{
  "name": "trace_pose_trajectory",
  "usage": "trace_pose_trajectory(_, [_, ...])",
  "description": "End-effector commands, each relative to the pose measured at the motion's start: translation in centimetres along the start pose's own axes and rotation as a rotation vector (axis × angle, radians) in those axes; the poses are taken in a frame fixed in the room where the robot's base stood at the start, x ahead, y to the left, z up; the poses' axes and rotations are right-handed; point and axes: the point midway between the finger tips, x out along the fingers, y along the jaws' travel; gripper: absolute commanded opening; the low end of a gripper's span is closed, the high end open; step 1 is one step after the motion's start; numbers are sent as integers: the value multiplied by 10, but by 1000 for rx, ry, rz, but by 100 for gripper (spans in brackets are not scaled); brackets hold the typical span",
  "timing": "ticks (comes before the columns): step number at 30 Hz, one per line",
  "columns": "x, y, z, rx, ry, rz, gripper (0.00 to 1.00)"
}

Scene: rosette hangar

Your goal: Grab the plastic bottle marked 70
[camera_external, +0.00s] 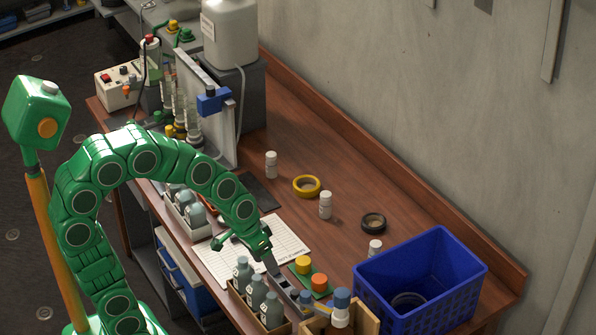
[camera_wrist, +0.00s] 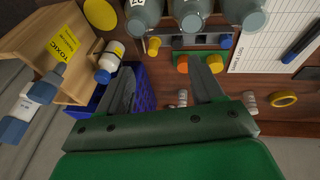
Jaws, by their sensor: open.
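My gripper (camera_external: 288,288) hangs over the front of the workbench, beside a wooden tray of grey plastic bottles. In the wrist view its two fingers (camera_wrist: 162,68) are apart with nothing held between them. The grey bottles stand in a row: a far one (camera_external: 242,270), a middle one (camera_external: 256,291) and a near one (camera_external: 271,312). The wrist view shows their lower or upper parts cut off at its top edge, at left (camera_wrist: 145,14), middle (camera_wrist: 190,12) and right (camera_wrist: 246,12). A label on the left one is partly visible; I cannot read a 70 on any bottle.
A blue crate (camera_external: 455,308) stands right of a wooden box (camera_external: 367,322) holding a blue-capped bottle (camera_external: 341,305). The wrist view shows a TOXIC label (camera_wrist: 64,42) on the box. Coloured knobs (camera_external: 304,266) sit close to my gripper.

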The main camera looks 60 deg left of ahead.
Motion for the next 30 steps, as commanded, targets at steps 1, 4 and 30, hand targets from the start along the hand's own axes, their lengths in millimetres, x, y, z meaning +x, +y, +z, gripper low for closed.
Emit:
trace_pose_trajectory(1, [8,0,-16,-11,32,6,67])
trace_pose_trajectory(4, [23,0,-49,-34,104,14,67])
trace_pose_trajectory(30, [127,-122,-264,-296,699,-243,67])
